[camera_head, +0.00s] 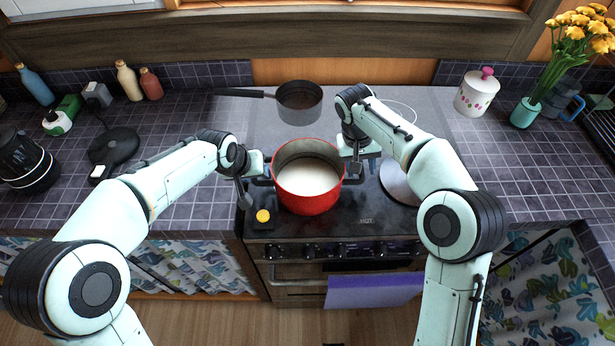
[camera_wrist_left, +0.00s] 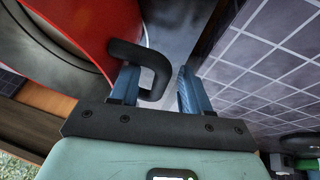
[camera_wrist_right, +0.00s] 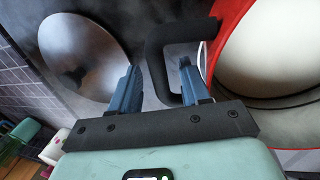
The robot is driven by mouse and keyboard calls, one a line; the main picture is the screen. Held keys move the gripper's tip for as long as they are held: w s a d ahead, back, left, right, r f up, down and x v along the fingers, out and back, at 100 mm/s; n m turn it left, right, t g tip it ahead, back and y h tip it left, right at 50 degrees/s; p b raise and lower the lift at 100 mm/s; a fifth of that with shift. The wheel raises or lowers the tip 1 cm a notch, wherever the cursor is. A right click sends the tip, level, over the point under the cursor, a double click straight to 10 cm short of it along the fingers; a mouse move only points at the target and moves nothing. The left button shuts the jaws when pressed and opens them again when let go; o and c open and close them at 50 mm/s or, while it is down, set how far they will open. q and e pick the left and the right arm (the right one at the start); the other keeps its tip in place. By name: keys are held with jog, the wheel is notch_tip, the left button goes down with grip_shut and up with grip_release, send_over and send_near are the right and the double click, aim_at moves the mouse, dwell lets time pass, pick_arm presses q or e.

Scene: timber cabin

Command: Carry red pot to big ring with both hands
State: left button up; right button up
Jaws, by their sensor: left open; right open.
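The red pot (camera_head: 308,188) stands on the front part of the black stove top, with pale contents and a dark handle on each side. My left gripper (camera_head: 248,190) is open at its left handle; in the left wrist view that handle (camera_wrist_left: 158,70) lies between the parted fingers (camera_wrist_left: 158,90). My right gripper (camera_head: 357,172) is open at the right handle; in the right wrist view that handle (camera_wrist_right: 155,62) lies between the parted fingers (camera_wrist_right: 158,88). A thin pale ring outline (camera_head: 414,112) shows at the back right of the stove, partly hidden by my right arm.
A dark saucepan (camera_head: 300,103) stands behind the pot, its handle pointing left. A silver round lid-like disc (camera_wrist_right: 85,55) lies right of the pot, partly behind my right arm. A yellow round object (camera_head: 263,216) is at the stove's front left. A white canister (camera_head: 477,93) stands right.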

jog(key=shift+r, duration=0.2)
pick_arm(q)
jog(key=v, duration=0.5)
jog(key=shift+s+a+r, duration=0.1)
jog(key=shift+r, duration=0.2)
pick_arm(e)
notch_tip(320, 180, up, 11)
jog(key=a, duration=0.2)
jog(key=shift+a+r, duration=0.2)
